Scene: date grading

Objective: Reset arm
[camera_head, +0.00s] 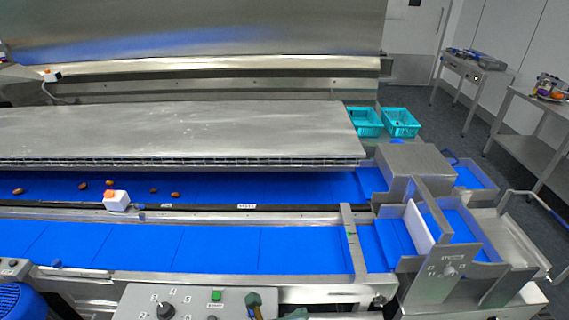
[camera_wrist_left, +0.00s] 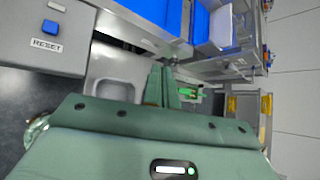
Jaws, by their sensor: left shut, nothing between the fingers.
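My right gripper is not in view.
Several brown dates (camera_head: 83,186) lie on the far blue belt (camera_head: 285,190). A steel cover (camera_head: 180,130) overhangs the far belt. Steel chutes (camera_head: 410,165) stand at the right, with teal baskets (camera_head: 400,121) behind.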

